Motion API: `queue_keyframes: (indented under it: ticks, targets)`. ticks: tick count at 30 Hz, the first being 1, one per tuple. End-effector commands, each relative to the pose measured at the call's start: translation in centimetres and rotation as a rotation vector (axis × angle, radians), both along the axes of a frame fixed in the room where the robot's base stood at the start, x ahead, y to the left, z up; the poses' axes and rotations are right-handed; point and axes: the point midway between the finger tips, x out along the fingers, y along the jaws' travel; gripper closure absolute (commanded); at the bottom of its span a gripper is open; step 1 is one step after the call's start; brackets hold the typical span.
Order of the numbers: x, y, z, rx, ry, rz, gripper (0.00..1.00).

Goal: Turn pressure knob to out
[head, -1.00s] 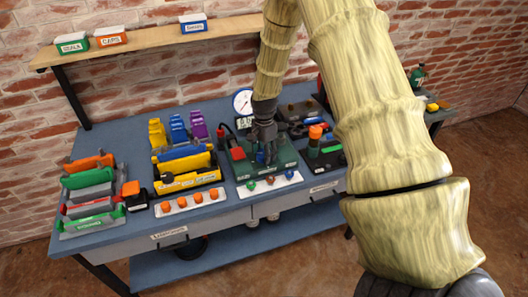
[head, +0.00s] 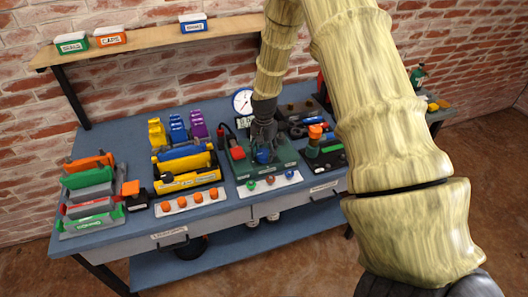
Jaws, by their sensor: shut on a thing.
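A test unit with a green base plate (head: 287,153) sits on the blue bench, with a round white dial gauge (head: 242,101) behind it. A blue knob (head: 263,156) stands on the plate and I take it for the pressure knob. My dark gripper (head: 263,147) points down over the plate, with its fingers shut on the blue knob. The fingers hide part of the knob, and I cannot read its turn position or any marks. A small display beside the gauge is partly hidden by my gripper.
An orange-topped green part (head: 315,132) stands to the right. A yellow tray (head: 188,183) is on the left. A wooden shelf (head: 150,52) with labelled boxes runs above the bench.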

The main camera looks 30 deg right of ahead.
Motion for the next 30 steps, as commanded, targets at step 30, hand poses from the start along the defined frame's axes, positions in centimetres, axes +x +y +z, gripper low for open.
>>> queue_keyframes:
  ticks: [30]
  targets:
    - [0.02, -0.05, 0.04, 0.000, -0.002, 0.965, 0.74]
